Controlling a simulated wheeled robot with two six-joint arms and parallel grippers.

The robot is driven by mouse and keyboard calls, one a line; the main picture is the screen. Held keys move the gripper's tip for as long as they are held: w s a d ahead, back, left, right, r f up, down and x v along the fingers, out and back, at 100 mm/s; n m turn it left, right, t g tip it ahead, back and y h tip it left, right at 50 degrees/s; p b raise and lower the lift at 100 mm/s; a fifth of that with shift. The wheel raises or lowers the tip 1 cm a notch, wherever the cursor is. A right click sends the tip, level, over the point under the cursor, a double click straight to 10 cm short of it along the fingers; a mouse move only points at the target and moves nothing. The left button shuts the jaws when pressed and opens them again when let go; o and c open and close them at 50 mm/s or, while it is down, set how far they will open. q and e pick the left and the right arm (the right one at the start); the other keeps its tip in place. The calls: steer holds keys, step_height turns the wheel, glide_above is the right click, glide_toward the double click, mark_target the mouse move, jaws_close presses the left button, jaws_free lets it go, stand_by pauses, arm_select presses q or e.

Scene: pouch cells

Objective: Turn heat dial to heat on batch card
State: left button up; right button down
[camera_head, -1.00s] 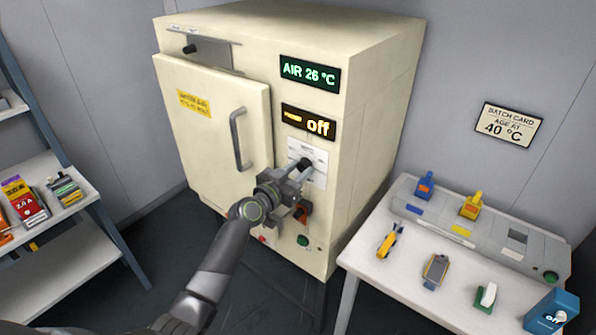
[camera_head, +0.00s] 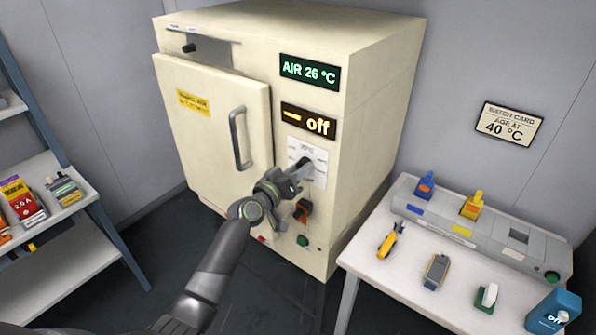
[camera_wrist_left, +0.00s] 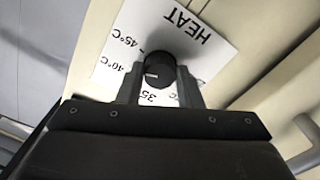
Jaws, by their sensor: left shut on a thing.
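The heat dial (camera_wrist_left: 160,75) is a round black knob on a white scale plate (camera_wrist_left: 205,55) marked HEAT, 35, 40 °C and 45 °C. The plate also shows on the oven front in the head view (camera_head: 318,152). My left gripper (camera_head: 301,170) is shut on the dial, a finger on each side of it. A short white mark on the dial points left in the left wrist view, roughly toward the 40 °C side. In the head view the gripper hides the dial. The batch card (camera_head: 508,123) on the wall reads AGE AT 40 °C. My right gripper is not in view.
The cream oven (camera_head: 375,130) has displays reading AIR 26 °C (camera_head: 310,73) and off (camera_head: 308,122). A table (camera_head: 400,277) with small items stands right, a shelf (camera_head: 60,225) left.

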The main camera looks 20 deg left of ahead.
arm_select(q)
steer(key=shift+n, duration=1.9)
steer(key=o, duration=1)
steer(key=shift+c, duration=0.2)
steer(key=shift+s, duration=0.1)
steer(key=b+v, duration=0.1)
steer(key=v, duration=1.6)
steer(key=shift+s+b, duration=0.15)
steer(key=shift+b, duration=0.25)
steer(key=shift+a, duration=0.1)
